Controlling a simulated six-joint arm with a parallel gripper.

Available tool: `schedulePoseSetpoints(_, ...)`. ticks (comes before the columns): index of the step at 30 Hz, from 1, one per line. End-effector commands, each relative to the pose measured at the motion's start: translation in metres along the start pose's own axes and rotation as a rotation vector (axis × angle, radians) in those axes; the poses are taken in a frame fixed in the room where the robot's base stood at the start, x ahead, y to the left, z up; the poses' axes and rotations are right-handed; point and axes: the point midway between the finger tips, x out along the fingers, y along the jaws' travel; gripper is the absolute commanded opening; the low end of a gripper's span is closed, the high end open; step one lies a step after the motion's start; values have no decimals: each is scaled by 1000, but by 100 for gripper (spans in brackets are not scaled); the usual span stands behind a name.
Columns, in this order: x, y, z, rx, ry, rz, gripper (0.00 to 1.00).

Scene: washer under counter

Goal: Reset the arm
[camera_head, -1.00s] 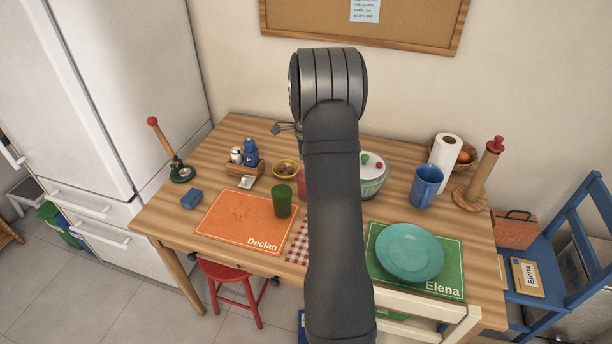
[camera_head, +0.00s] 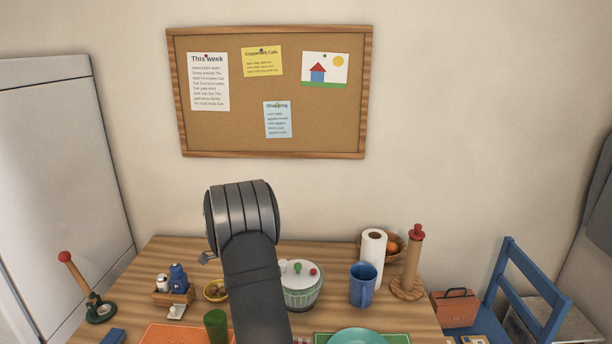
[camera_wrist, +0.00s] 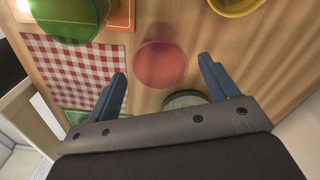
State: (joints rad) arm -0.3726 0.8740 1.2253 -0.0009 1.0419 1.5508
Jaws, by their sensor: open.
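My arm rises in front of the table in the head view, and its links hide part of the tabletop. My gripper (camera_wrist: 163,85) shows in the wrist view with its two blue fingers spread apart. Nothing is between the fingertips at their own height. A red cup (camera_wrist: 160,62) stands on the table beyond and between the fingers in that view; whether they are level with it I cannot tell. In the head view the gripper itself is hidden behind the arm.
A corkboard (camera_head: 330,120) hangs behind. A blue chair (camera_head: 530,285) stands right, a fridge (camera_head: 60,160) left.

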Motion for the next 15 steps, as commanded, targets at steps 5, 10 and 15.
schedulePoseSetpoints(5,38,1,0,0,0,4,79)
schedulePoseSetpoints(10,71,1,0,0,0,3,79)
schedulePoseSetpoints(15,51,-1,0,0,0,-4,79)
